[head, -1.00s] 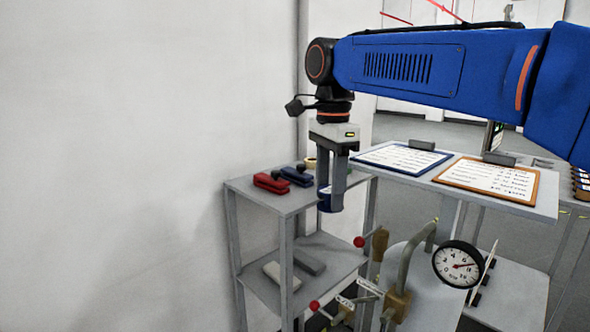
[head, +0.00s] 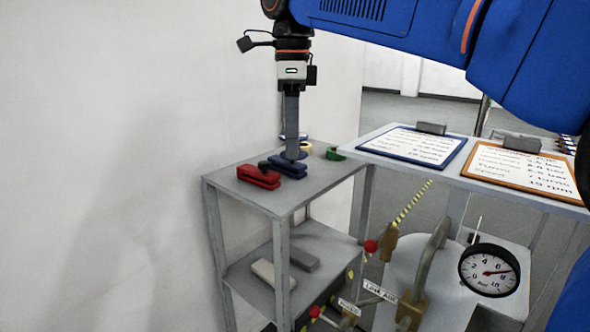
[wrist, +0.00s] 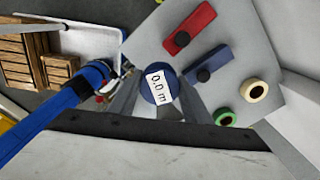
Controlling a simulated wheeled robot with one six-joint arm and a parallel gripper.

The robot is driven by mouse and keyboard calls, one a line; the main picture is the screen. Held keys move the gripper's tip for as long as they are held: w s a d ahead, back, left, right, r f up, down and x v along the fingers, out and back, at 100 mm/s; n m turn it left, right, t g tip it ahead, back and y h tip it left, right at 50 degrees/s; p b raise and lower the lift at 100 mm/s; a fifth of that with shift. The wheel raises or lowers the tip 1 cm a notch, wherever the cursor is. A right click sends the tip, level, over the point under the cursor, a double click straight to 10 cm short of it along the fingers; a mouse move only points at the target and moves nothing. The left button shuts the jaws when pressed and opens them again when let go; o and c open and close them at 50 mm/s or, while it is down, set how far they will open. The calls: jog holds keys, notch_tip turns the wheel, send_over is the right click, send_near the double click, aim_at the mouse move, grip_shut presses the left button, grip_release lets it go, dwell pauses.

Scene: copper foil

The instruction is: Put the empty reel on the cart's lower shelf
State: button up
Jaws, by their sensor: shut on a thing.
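My gripper (head: 293,150) is shut on the empty reel, a blue spool whose white label reads "0.0 m" in the wrist view (wrist: 156,87). In the head view a finger, seen edge-on, hides most of the reel. The gripper points down over or behind the back of the grey cart's upper shelf (head: 300,188), close to the blue stapler in the picture; I cannot tell the exact gap. The cart's lower shelf (head: 322,265) holds a pale bar (head: 275,272) and a grey bar (head: 297,257), with bare room beside them.
A red stapler (head: 258,177), a blue stapler (head: 288,167), a cream tape roll (wrist: 254,91) and a green tape roll (head: 335,153) are on the upper shelf. A wall stands at left. Pipes with red-knobbed valves and a gauge (head: 489,270) are at right, below a clipboard table.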

jog(key=shift+f, duration=3.9)
jog(key=shift+f, duration=0.15)
jog(key=o, duration=0.8)
